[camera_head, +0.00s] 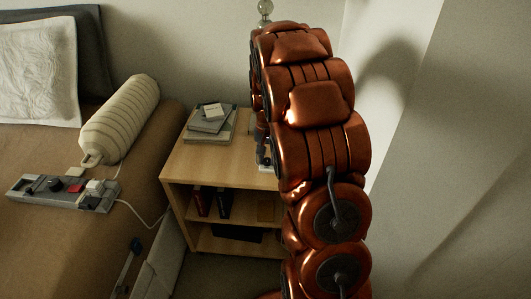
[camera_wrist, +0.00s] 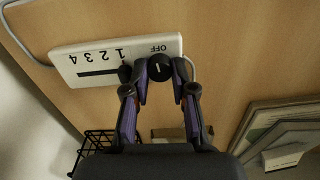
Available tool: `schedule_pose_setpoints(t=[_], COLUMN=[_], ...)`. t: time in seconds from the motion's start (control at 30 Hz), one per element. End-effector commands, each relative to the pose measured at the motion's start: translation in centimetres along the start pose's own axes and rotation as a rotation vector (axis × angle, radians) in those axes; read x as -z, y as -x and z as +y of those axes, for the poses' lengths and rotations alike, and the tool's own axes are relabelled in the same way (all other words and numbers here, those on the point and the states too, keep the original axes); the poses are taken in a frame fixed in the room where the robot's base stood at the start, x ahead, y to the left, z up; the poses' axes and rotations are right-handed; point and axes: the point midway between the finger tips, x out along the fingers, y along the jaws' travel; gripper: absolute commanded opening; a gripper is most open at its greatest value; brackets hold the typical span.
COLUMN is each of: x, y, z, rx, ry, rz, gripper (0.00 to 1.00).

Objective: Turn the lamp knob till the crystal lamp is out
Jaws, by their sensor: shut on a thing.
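A white control panel (camera_wrist: 85,62) lies on the wooden top and shows upside down in the wrist view, printed with 1 to 4 and OFF. A round black knob (camera_wrist: 159,68) with a short white mark sits at its OFF end. My gripper (camera_wrist: 161,84) has one fingertip on each side of this knob and is shut on it. In the head view, clear glass balls (camera_head: 265,7), seemingly the top of the crystal lamp, show above my arm. My arm hides most of the lamp, and I cannot tell whether it is lit.
The small wooden stand (camera_head: 184,160) holds stacked books (camera_head: 210,118) on top and more items on its shelves. A bed with a striped bolster (camera_head: 122,118) and a grey control box (camera_head: 65,191) is at the left. A black wire basket (camera_wrist: 92,146) shows in the wrist view.

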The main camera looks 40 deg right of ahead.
Motion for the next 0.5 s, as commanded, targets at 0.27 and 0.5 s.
schedule_pose_setpoints(t=[0.27,0.5], x=[-0.14,-0.12], y=[0.05,-0.04], z=[-0.02,-0.05], rx=[0.0,0.001], ry=[-0.113,-0.145], rz=[-0.004,-0.003], gripper=[0.0,0.0])
